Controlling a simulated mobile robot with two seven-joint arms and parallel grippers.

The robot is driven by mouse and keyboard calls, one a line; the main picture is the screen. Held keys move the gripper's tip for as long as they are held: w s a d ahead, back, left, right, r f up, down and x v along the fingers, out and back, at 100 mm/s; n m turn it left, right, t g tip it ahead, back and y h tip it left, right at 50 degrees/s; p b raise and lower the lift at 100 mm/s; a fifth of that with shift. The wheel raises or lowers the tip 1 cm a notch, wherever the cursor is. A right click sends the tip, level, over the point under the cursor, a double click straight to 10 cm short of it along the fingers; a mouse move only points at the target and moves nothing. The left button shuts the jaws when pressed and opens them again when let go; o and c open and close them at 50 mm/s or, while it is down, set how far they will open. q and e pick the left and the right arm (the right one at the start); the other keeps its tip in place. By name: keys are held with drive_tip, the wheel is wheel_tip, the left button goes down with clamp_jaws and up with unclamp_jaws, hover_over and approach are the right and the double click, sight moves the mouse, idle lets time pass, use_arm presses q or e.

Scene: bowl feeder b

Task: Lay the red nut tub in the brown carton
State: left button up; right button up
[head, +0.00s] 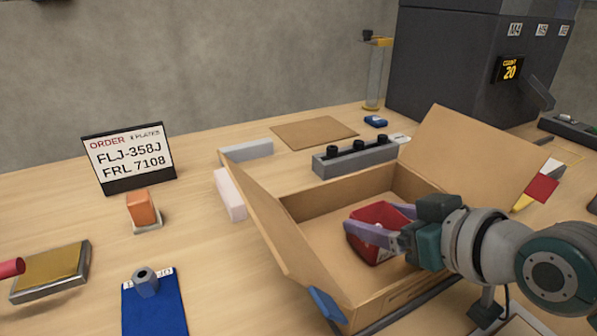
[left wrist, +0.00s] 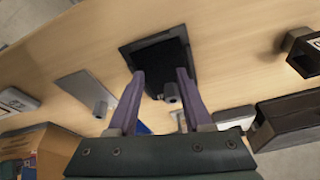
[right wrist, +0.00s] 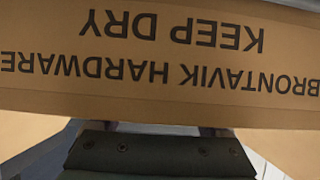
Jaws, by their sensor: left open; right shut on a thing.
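The red nut tub (head: 381,247) is inside the open brown carton (head: 312,205) in the head view, with the carton's floor showing around it. My right gripper (head: 372,217) reaches in over the near right side of the carton and is shut on the tub, its purple fingers at the tub's upper part. I cannot tell whether the tub touches the floor. The right wrist view shows the carton's printed wall (right wrist: 160,60) up close; the tub is hidden there. My left gripper (left wrist: 160,76) is open and empty above the table in the left wrist view.
The carton's flaps stand outward, one wide flap (head: 465,155) at the back right. A grey block with black knobs (head: 355,158) stands behind it. An orange block (head: 141,208), an order sign (head: 128,158) and a blue clipboard (head: 155,308) are to the left.

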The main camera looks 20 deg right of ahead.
drive_tip(key=o, duration=1.2)
use_arm(q)
drive_tip(key=shift+d+r, duration=0.1)
drive_tip(key=shift+r, duration=0.15)
use_arm(e)
drive_tip(key=shift+s+r, duration=0.2)
drive_tip(key=shift+r, duration=0.1)
use_arm(q)
wheel_tip(320, 180, up, 3)
drive_tip(key=p, duration=0.3)
drive_tip(key=shift+f, duration=0.2)
use_arm(e)
drive_tip(key=v, duration=1)
drive_tip(key=shift+s+d, duration=0.1)
drive_tip(key=shift+s, duration=0.2)
drive_tip(key=shift+s+r, duration=0.3)
drive_tip(key=shift+s, duration=0.1)
